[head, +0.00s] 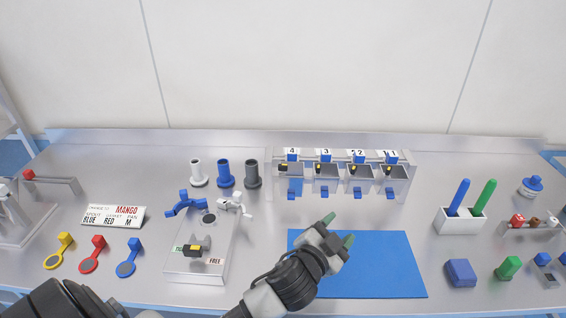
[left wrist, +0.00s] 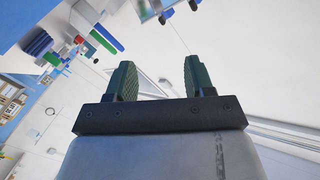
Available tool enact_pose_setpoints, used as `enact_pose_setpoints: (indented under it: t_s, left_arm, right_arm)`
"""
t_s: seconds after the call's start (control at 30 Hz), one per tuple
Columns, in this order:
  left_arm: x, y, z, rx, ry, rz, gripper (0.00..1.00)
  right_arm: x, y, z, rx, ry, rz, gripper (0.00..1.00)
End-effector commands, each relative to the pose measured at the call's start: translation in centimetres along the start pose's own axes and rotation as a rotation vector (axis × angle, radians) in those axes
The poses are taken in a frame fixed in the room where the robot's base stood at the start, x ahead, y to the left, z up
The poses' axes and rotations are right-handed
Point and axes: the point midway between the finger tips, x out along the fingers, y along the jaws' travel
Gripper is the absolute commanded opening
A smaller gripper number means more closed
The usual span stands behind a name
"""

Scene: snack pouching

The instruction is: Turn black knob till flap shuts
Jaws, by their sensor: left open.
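A row of dispenser units numbered 4 to 1 stands at the back. Each carries a small black knob with yellow on it. The knob of unit 4 (head: 284,168) lies sideways, while the others, such as the knob of unit 3 (head: 319,168), look more upright. A blue flap (head: 295,187) shows below unit 4, larger than the blue parts under the other units; its exact angle is unclear. Another black knob (head: 192,249) with yellow sits on the grey fixture. My left gripper (head: 338,231) is open and empty above the blue mat, in front of the units. Its green fingers (left wrist: 157,82) stand apart in the left wrist view.
The blue mat (head: 390,265) is otherwise bare. The grey fixture (head: 185,273) stands left of my arm, with coloured scoops and a sign beyond it. Three cylinders (head: 225,176) stand behind it. A white holder (head: 460,221) with blue and green sticks stands right.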

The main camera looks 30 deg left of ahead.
Motion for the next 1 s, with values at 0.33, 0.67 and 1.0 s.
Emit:
enact_pose_setpoints:
  t_s: [0.33, 0.67, 1.0]
  left_arm:
    - [6.8, 2.6, -13.6, 0.722, 0.903, 0.272, 0.53]
    - [11.3, -4.2, -6.3, 1.493, 0.863, 1.072, 0.53]
    - [9.1, -23.9, -1.1, 1.615, 0.108, 1.682, 0.53]
  right_arm:
    - [-0.1, 0.2, 0.0, -0.001, 0.0, 0.003, 0.61]
    - [-0.2, 0.1, -0.1, -0.001, 0.001, 0.002, 0.61]
    - [-0.2, -0.4, -0.2, 0.002, 0.003, -0.005, 0.61]
